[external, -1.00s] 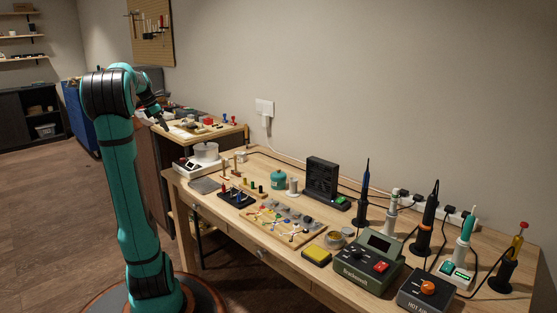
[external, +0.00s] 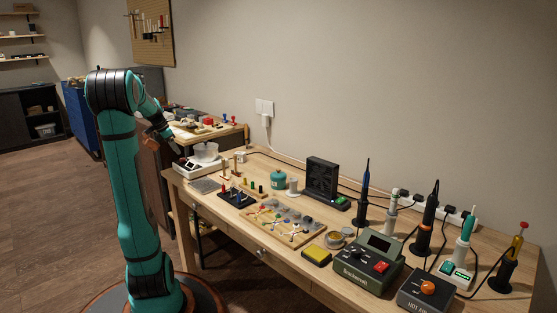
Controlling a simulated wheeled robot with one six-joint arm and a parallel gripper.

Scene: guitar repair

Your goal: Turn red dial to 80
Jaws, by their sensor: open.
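My gripper (external: 177,150) is open and empty. It is above the left end of the workbench, close to the white glue-pot-like device (external: 187,169) with a pale round pot (external: 205,152) on top. Small red marks show on the front of that device, too small to read. At the right, a green-grey station (external: 352,276) carries a red control (external: 381,267), and the dark hot-air unit (external: 414,300) has an orange-red knob (external: 428,287). No scale or number can be read, so I cannot tell which one is the red dial or its setting.
The workbench (external: 215,215) holds a tool board (external: 283,228), a black fan unit (external: 323,178), a teal pot (external: 278,179) and a yellow sponge (external: 316,255). Several upright soldering tools with cables stand at the right. Open floor (external: 60,220) lies left of me.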

